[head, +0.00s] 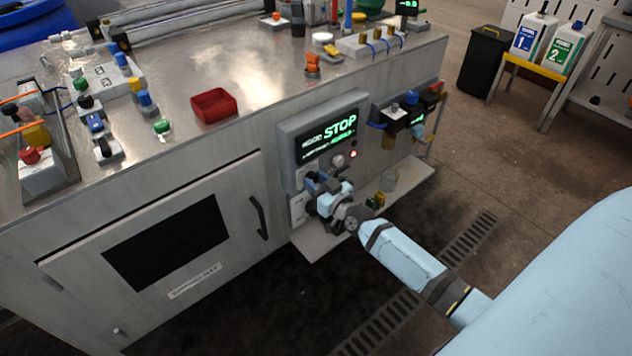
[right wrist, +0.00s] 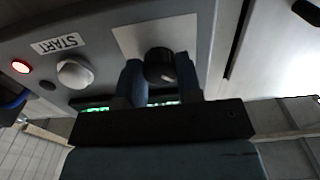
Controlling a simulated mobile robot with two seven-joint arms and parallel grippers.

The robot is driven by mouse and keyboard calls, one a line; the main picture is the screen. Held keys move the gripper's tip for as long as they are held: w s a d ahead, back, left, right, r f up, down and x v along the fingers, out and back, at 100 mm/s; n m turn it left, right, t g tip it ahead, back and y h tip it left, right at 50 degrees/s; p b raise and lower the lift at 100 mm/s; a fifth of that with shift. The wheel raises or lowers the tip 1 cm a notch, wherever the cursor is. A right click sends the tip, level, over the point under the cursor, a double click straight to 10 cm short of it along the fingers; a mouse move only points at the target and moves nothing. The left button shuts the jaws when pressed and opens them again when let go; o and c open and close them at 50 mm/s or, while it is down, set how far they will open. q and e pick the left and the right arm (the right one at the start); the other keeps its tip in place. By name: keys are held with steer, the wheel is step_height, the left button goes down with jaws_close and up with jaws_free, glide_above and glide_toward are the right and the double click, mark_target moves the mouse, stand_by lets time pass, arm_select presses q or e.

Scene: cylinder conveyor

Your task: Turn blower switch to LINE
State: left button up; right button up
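A black rotary knob (right wrist: 159,65), which looks like the blower switch, sits on a pale plate in the right wrist view. Its position label is not readable. My right gripper (right wrist: 160,75) has one finger on each side of the knob, close to it; whether both fingers touch is unclear. In the head view my right gripper (head: 325,187) is at the lower part of the grey control panel (head: 287,145), below the display reading STOP (head: 340,127), and covers the knob. My left gripper is out of view.
A white button (right wrist: 75,73) by the START label and a lit red lamp (right wrist: 21,66) are beside the knob. A shelf (head: 322,246) juts out below the panel. A cabinet door handle (head: 259,217) is to the left. A red tray (head: 214,106) lies on the bench top.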

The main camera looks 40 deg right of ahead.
steer(key=shift+m, duration=0.4)
steer(key=shift+m+p, duration=0.3)
steer(key=shift+p, duration=0.05)
steer(key=shift+m+p, duration=0.3)
steer(key=shift+m, duration=1.6)
arm_select(q)
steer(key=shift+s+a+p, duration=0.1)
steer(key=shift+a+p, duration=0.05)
steer(key=shift+p, duration=0.15)
arm_select(e)
steer(key=shift+m, duration=1.9)
steer(key=o, duration=0.9)
steer(key=shift+o, duration=0.2)
